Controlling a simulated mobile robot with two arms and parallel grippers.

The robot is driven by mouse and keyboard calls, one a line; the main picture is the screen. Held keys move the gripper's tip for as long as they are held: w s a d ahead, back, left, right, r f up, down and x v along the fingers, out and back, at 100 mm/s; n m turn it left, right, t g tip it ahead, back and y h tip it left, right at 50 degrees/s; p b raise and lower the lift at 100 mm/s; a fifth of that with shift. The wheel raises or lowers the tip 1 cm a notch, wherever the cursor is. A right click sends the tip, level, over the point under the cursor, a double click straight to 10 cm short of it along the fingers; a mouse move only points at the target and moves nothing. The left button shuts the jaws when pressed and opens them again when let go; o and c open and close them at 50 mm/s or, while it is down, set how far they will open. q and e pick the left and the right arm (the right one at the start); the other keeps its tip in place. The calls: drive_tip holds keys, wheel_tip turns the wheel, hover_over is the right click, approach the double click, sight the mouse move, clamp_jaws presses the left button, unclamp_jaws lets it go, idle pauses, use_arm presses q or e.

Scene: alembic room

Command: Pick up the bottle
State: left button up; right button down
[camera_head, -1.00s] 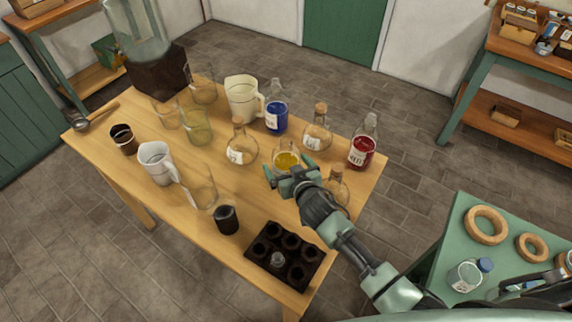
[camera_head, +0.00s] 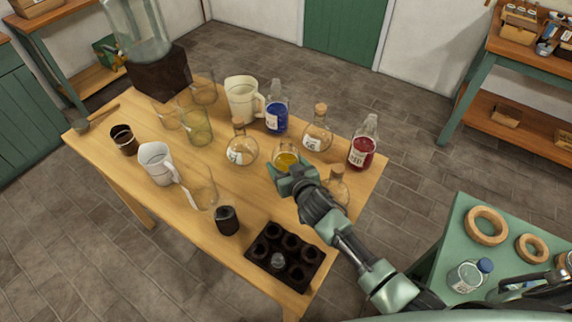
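A round glass bottle with yellow liquid (camera_head: 287,158) stands on the wooden table (camera_head: 232,183), toward its right side. My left gripper (camera_head: 292,168) is at this bottle, with a finger on each side of its body. The fingers look closed on the glass, and the gripper hides the bottle's lower part. The bottle looks upright and still on the table. My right gripper does not show clearly; only dark arm parts appear at the lower right edge.
Close by stand a blue bottle (camera_head: 276,118), a red bottle (camera_head: 362,150), corked flasks (camera_head: 317,135) (camera_head: 241,150) and another flask partly behind my arm (camera_head: 336,188). A dark rack (camera_head: 286,256) lies at the front. A green side table (camera_head: 455,230) is at right.

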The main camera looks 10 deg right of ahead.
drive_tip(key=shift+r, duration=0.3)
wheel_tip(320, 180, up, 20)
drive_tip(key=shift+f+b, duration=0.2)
drive_tip(key=shift+b, duration=0.15)
idle(0.8)
idle(1.4)
